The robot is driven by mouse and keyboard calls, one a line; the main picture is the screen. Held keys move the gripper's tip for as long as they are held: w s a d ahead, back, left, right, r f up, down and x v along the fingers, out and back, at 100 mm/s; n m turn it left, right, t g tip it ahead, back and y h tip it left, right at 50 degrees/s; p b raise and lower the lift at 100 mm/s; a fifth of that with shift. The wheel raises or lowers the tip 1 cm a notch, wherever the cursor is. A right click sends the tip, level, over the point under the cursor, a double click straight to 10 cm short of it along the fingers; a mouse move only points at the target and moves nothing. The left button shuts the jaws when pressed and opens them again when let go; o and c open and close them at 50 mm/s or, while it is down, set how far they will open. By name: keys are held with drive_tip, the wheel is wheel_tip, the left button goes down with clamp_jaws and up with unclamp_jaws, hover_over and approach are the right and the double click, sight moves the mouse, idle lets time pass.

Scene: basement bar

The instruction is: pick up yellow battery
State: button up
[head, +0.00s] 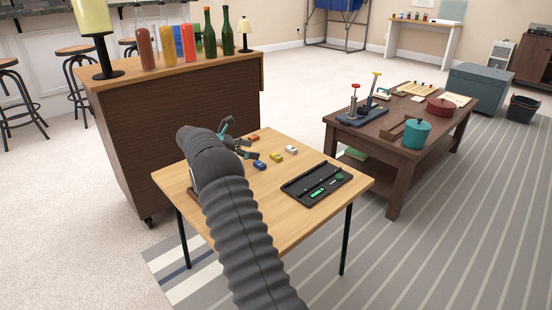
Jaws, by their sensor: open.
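The yellow battery (276,157) lies on the light wooden table, in a loose group with an orange battery (253,138), a white battery (291,150) and a blue battery (259,165). It sits between the blue and the white one. My gripper (240,147) is open above the table's left part, to the left of the yellow battery and apart from it. Its fingers look empty. My dark ribbed arm hides the left and front part of the table (305,225).
A black tray (294,194) with green items lies right of the batteries. A wooden bar cart (180,120) with bottles stands behind left. A brown coffee table (388,146) with pots and tools stands to the right. Bare tabletop lies around the batteries.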

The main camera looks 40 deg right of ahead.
sight(276, 155)
drive_tip(key=x, duration=0.9)
drive_tip(key=shift+s+f, duration=0.1)
drive_tip(key=shift+f, duration=0.2)
drive_tip(key=shift+a, duration=0.1)
drive_tip(key=c, duration=1.2)
